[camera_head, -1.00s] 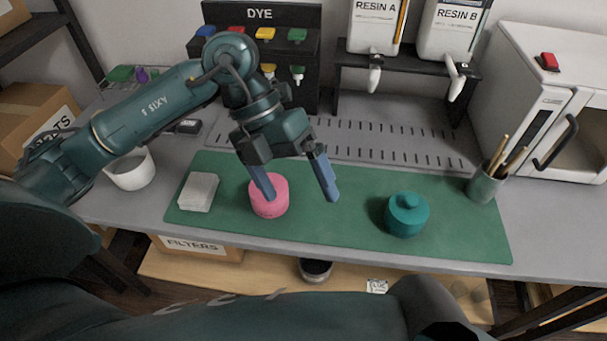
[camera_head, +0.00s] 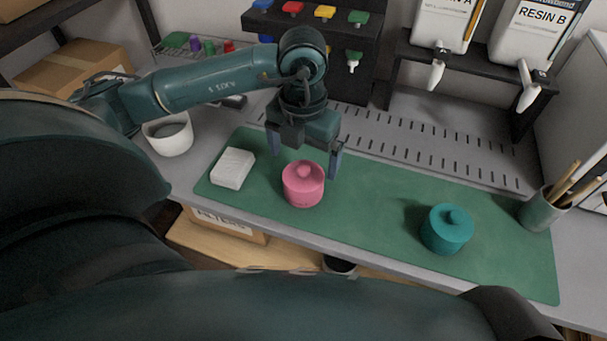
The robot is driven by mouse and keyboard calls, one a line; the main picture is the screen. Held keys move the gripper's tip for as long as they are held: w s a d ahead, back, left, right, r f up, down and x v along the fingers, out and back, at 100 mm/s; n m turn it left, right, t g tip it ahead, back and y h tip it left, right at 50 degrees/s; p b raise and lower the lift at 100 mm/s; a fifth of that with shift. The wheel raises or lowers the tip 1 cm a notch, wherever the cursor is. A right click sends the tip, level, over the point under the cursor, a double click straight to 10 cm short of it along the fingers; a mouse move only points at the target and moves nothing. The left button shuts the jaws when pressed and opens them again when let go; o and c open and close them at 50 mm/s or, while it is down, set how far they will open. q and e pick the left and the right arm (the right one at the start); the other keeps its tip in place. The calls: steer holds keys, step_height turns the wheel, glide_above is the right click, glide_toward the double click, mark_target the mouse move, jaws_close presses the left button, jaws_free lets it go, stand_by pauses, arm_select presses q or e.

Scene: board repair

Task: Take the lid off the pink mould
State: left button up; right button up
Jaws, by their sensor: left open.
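The pink mould (camera_head: 303,194) stands upright on the green mat (camera_head: 382,205). Its pink lid (camera_head: 303,172), with a round knob, sits on top of it. My left gripper (camera_head: 304,166) is open, pointing down just behind the mould. One finger shows to the left of the lid and the other to the right, both apart from it as far as I can tell. My right gripper is not in view.
A teal lidded mould (camera_head: 446,232) stands on the mat to the right. A white block (camera_head: 232,168) lies to the left, near a white cup (camera_head: 168,135). A holder with sticks (camera_head: 541,210) is at the right. The mat between the moulds is clear.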

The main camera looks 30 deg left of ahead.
mark_target(304, 167)
arm_select(q)
step_height(304, 167, down, 4)
steer(key=shift+s+d, duration=0.1)
steer(key=shift+d, duration=0.05)
steer(key=shift+c, duration=0.5)
steer(key=c, duration=1)
steer(key=shift+o, duration=0.2)
steer(key=shift+r, duration=0.1)
step_height(304, 167, up, 10)
steer(key=shift+f+p, duration=0.1)
steer(key=shift+p, duration=0.2)
